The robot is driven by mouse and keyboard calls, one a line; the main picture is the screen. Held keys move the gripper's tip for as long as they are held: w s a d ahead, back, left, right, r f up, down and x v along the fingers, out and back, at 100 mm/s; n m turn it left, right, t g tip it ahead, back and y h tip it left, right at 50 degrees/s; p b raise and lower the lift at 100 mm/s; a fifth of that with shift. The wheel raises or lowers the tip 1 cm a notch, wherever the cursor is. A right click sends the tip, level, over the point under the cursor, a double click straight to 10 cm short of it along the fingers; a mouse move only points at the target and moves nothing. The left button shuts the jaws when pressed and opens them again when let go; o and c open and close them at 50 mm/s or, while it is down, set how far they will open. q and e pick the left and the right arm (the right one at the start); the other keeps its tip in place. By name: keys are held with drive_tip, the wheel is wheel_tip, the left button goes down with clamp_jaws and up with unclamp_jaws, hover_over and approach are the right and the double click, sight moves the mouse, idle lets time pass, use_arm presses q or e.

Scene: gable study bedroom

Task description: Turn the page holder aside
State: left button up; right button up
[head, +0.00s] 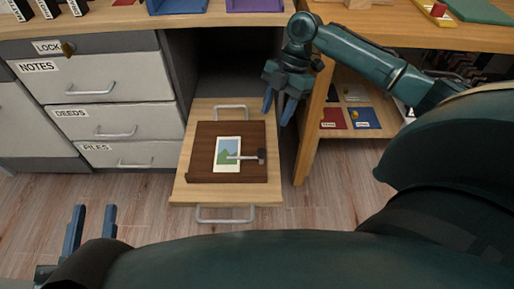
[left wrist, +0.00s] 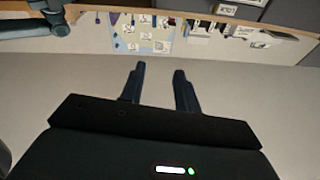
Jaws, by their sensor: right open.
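The page holder (head: 247,157) is a thin light arm with a dark block at its right end. It lies across a picture card (head: 228,148) on a dark brown board (head: 207,135). The board rests on a pulled-out wooden tray (head: 179,186) with metal handles. My right gripper (head: 277,106) is open and empty, beyond the board's upper right corner and apart from the holder. My left gripper (head: 94,208) is open over the floor at lower left, far from the board. Its spread, empty fingers also show in the left wrist view (left wrist: 160,70).
Drawers labelled NOTES (head: 72,86), DEEDS and FILES are shut on the left. A wooden shelf unit (head: 304,155) with red and blue items stands close to the tray's right. The desk top (head: 260,20) runs along the back. The floor in front is clear.

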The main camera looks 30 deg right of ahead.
drive_tip(key=b+x, duration=0.4)
drive_tip(key=x, duration=0.6)
drive_tip(key=shift+f, duration=0.2)
use_arm(q)
drive_tip(key=shift+w+d+r+m+t+h, duration=0.1)
drive_tip(key=shift+w+r+m+t+h, duration=0.2)
drive_tip(key=shift+r+h, duration=0.25)
drive_tip(key=shift+w+r+m+t+h, duration=0.2)
drive_tip(key=shift+r+m+t+h, duration=0.1)
drive_tip(key=shift+r+t+h, duration=0.25)
use_arm(e)
drive_tip(key=shift+a+f, duration=0.3)
drive_tip(key=shift+f, duration=0.2)
drive_tip(key=shift+c, duration=0.3)
clamp_jaws()
